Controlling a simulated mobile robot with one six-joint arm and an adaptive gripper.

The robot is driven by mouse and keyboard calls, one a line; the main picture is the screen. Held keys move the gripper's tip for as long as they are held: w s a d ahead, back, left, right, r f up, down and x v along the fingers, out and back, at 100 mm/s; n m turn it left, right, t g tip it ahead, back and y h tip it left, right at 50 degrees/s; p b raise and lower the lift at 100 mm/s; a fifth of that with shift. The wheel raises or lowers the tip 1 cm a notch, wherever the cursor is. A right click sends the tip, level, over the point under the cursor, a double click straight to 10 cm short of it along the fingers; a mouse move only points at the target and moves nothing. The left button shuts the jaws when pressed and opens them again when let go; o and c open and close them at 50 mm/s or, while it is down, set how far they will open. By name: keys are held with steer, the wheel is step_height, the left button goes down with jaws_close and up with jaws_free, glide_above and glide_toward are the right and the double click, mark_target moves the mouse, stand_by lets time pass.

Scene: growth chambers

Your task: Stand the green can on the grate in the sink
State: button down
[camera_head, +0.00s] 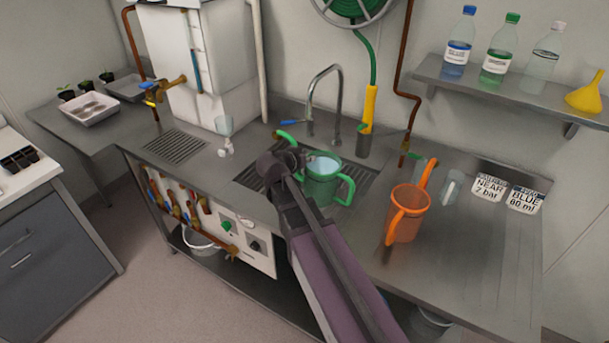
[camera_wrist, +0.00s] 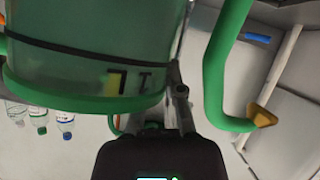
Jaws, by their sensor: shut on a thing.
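The green can (camera_head: 322,187) is upright over the sink grate (camera_head: 362,182), with its handle to the right and its spout to the upper left. My gripper (camera_head: 290,160) is at the can's left side, shut on it; which part it grips is partly hidden by my arm. Whether the can's base touches the grate or hangs just above it, I cannot tell. In the wrist view the green can (camera_wrist: 85,70) fills the upper left, with dark marks on its wall, beside my gripper (camera_wrist: 176,92). Its brass-tipped spout curves down at the right.
An orange can (camera_head: 407,213) stands on the counter right of the sink, near a clear beaker (camera_head: 451,188) and two labels. A faucet (camera_head: 325,95) and a yellow-handled hose sprayer (camera_head: 369,108) are behind the sink.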

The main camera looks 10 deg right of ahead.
steer(key=shift+w, duration=0.7)
steer(key=w+a+f+n+t+y+b, duration=0.1)
steer(key=a+n, duration=0.1)
steer(key=a, duration=1.2)
steer(key=shift+w+f+n, duration=0.15)
steer(key=shift+w+n, duration=0.05)
steer(key=shift+n, duration=0.2)
steer(key=shift+w, duration=0.1)
steer(key=w+d+b, duration=0.1)
steer(key=w+d, duration=0.2)
steer(key=w, duration=0.3)
steer(key=w+d+f, duration=0.1)
steer(key=w+d, duration=0.3)
steer(key=w, duration=0.2)
steer(key=shift+w+d+f+b, duration=0.2)
steer(key=shift+d+b, duration=0.1)
steer(key=shift+b, duration=0.05)
